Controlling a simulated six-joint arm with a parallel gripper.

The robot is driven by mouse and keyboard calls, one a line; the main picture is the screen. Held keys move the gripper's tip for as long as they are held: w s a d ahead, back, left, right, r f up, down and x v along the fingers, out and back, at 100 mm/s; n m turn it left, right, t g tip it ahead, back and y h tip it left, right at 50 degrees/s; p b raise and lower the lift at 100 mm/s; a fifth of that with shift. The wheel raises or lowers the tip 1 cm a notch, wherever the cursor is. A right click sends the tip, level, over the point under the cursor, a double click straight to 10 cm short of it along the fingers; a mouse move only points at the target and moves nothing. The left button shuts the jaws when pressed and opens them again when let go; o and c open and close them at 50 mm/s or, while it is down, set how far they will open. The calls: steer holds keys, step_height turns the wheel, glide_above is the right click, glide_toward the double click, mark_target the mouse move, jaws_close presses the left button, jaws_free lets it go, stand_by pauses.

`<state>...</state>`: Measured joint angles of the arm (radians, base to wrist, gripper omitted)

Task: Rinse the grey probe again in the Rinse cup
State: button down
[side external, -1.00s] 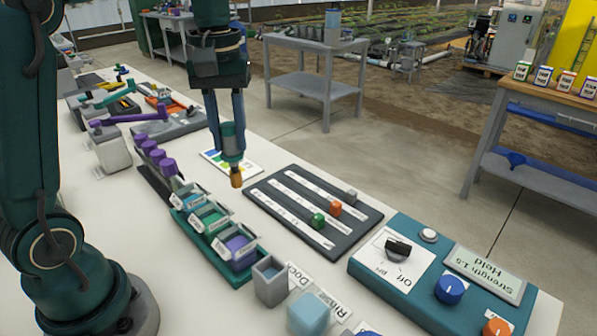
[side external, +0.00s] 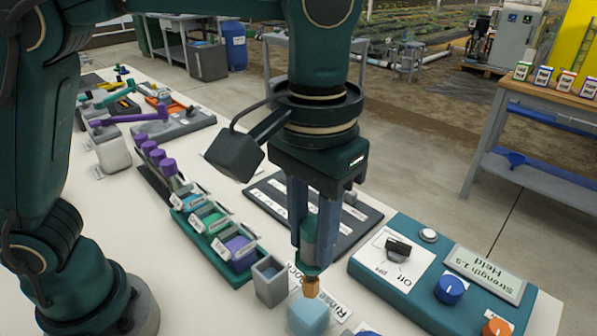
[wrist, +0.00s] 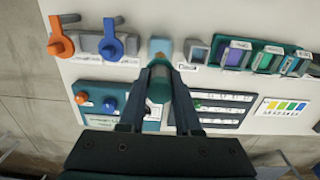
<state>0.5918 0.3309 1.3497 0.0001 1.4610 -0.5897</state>
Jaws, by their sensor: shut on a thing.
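The probe (side external: 309,256) has a grey-green body and an amber tip. My gripper (side external: 314,238) is shut on it and holds it upright, tip down. The Rinse cup (side external: 307,317) is a pale blue square cup near the front edge of the view. The probe tip hangs at the cup's far rim in the side view; I cannot tell whether it is above or just inside the opening. In the wrist view the probe (wrist: 160,88) points toward the Rinse cup (wrist: 160,46), its tip partly hidden.
The empty grey Dock holder (side external: 269,281) stands left of the Rinse cup. Farther left is a green rack (side external: 219,252) of several coloured cups. The teal control panel (side external: 385,278) with knobs lies to the right. A dark slider board (side external: 362,222) is behind my gripper.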

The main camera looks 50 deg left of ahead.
mark_target(309, 292)
steer(key=shift+f, duration=3.85)
steer(key=shift+r, duration=0.15)
steer(key=shift+r, duration=0.7)
steer(key=shift+f, duration=0.1)
steer(key=shift+f, duration=0.75)
steer(key=shift+r, duration=0.2)
steer(key=shift+r, duration=0.65)
steer(key=shift+f, duration=0.15)
